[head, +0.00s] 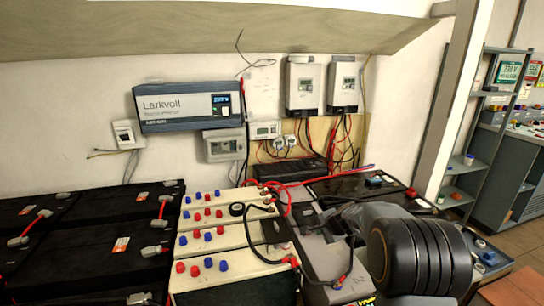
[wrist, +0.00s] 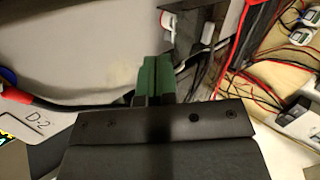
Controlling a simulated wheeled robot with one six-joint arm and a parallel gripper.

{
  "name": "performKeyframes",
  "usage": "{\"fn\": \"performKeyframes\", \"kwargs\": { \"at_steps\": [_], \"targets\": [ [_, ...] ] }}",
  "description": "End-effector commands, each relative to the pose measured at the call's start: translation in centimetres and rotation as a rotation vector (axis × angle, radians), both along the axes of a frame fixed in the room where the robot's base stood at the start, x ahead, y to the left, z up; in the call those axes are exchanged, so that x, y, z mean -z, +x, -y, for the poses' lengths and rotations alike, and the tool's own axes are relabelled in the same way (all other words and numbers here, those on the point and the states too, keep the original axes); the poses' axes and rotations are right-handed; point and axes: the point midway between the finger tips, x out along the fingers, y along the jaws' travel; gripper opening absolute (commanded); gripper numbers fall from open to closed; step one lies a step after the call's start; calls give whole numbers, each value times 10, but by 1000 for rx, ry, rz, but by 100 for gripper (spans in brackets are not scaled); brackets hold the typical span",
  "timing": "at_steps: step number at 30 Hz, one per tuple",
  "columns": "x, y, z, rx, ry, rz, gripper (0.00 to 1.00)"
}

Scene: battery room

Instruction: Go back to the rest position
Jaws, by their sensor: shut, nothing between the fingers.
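My gripper (wrist: 154,75) shows in the wrist view with its green fingertips together and nothing between them. It is over a grey battery top (wrist: 90,45); I cannot tell how far above it is. A label reading D-2 (wrist: 38,122) lies to the left of the fingers. In the head view my arm comes in from the lower right and reaches left over the grey battery (head: 318,255). The fingertips are hard to make out there among dark cables.
Cream batteries (head: 235,255) with red and blue caps stand left of my arm. Black batteries (head: 95,235) fill the far left. A Larkvolt inverter (head: 188,107) and two white controllers (head: 303,85) hang on the wall. Loose cables (head: 350,262) run close to my arm. A post (head: 452,100) stands at right.

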Motion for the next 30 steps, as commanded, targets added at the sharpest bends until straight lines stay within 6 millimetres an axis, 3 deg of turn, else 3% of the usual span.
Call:
{"fn": "performKeyframes", "kwargs": {
  "at_steps": [2, 4, 9, 12, 15, 18, 21, 27, 30],
  "targets": [
    [4, -34, -11, -148, -65, -71, 0],
    [-12, -73, -23, -310, -142, -124, 0],
    [-68, -173, -40, -672, -344, -234, 0],
    [-102, -225, -41, -834, -466, -276, 0],
    [-130, -264, -40, -940, -572, -298, 0],
    [-155, -289, -38, -992, -654, -289, 0],
    [-176, -302, -39, -1004, -710, -254, 0],
    [-208, -306, -46, -996, -754, -175, 0],
    [-210, -306, -48, -999, -755, -170, 0]
  ]
}}
